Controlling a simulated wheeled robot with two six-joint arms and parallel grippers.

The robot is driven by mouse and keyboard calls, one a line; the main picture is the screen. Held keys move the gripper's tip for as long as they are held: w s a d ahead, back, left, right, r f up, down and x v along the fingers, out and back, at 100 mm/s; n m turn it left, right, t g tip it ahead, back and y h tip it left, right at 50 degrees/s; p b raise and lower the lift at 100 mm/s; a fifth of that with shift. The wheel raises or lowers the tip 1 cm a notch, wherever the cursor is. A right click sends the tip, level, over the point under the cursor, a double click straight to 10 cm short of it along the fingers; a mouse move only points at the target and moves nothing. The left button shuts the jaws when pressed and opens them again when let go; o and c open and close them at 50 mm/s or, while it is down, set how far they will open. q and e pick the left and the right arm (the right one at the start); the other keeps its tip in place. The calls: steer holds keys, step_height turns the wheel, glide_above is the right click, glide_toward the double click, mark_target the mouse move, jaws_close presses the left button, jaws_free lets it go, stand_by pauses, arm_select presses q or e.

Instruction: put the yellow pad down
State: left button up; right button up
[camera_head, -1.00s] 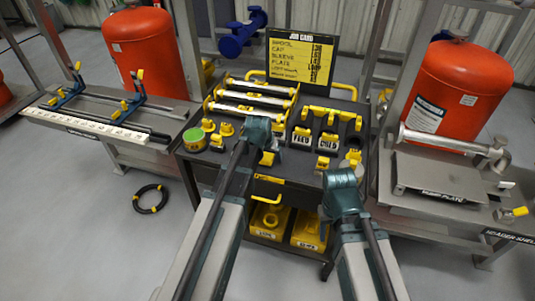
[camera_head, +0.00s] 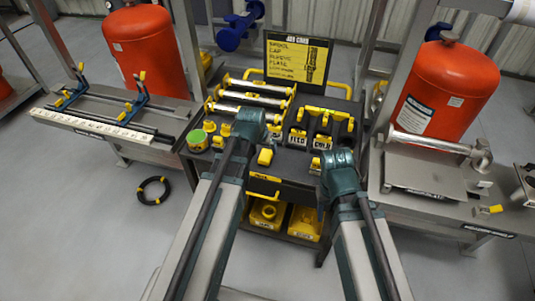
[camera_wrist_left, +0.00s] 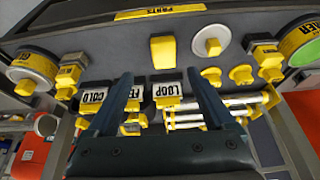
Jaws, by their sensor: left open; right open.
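The yellow pad (camera_head: 265,156) lies on the dark top of the cart (camera_head: 285,183), near its front edge. In the left wrist view the pad (camera_wrist_left: 162,48) shows as a plain block resting flat. My left gripper (camera_head: 258,128) is behind and left of the pad in the head view, above the cart top. In the left wrist view its two fingers (camera_wrist_left: 160,82) are spread and empty, with the pad beyond their tips and apart from them. My right gripper (camera_head: 338,168) is over the cart's front right part. Its fingertips are mostly hidden by its own body, and nothing shows in it.
Labelled yellow holders (camera_head: 322,141) and metal rods in a yellow rack (camera_head: 246,97) stand behind the pad. A green-topped round tin (camera_head: 196,140) is at the cart's left. A job card board (camera_head: 297,59) stands at the back.

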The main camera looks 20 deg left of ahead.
arm_select(q)
steer(key=s+d+f+m+g, duration=0.1)
steer(key=s+d+g, duration=0.1)
steer(key=s+d, duration=0.4)
steer(key=s+d+m+g+y, duration=0.1)
steer(key=s+d, duration=0.5)
steer(key=s, duration=0.6)
steer(key=shift+s+d+f+m+g+y, duration=0.35)
steer(key=shift+m+g, duration=0.25)
steer(key=shift+g, duration=0.5)
steer(key=shift+w, duration=0.1)
